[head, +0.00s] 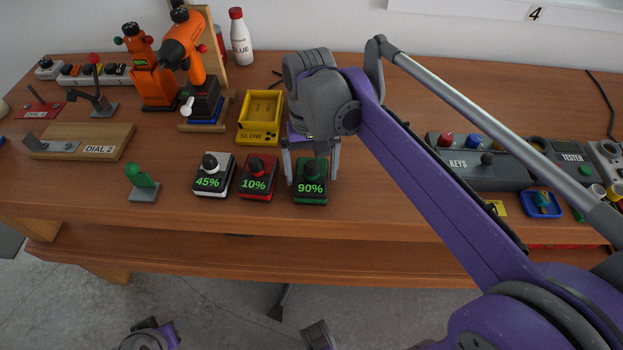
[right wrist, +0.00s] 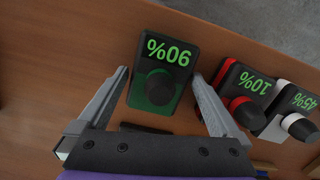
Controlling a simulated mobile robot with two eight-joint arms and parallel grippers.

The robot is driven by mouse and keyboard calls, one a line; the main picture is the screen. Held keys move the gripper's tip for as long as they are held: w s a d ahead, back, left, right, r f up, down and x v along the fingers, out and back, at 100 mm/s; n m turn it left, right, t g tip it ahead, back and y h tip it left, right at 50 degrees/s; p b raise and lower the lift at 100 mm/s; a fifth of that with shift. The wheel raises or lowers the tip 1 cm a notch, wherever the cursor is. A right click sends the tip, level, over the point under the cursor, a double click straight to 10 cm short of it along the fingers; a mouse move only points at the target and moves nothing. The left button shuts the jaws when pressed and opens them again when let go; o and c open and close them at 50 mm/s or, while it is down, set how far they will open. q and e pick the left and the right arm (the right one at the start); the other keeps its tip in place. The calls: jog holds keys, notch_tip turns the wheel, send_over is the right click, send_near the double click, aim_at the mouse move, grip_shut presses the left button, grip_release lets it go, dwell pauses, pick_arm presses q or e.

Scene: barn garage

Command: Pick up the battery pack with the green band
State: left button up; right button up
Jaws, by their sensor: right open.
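The battery pack with the green band (head: 311,197) stands on the wooden bench, its face reading 90%. It also shows in the right wrist view (right wrist: 168,57), with a dark knob on top. My right gripper (head: 311,179) is open above it, fingers pointing down, one on each side of the pack. In the right wrist view, the pack lies between the two fingers (right wrist: 160,73), with a gap at the left finger and a narrower one at the right. My left gripper is not clearly visible.
The red-banded 10% pack (head: 257,184) stands close to the left, with the white-banded 45% pack (head: 212,181) beyond it. A yellow SLOW bin (head: 260,136) is behind. A green lever (head: 143,178) stands farther left. The KEYS box (head: 480,170) is to the right.

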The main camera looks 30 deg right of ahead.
jog(key=shift+f, duration=0.35)
jog(key=c, duration=1.5)
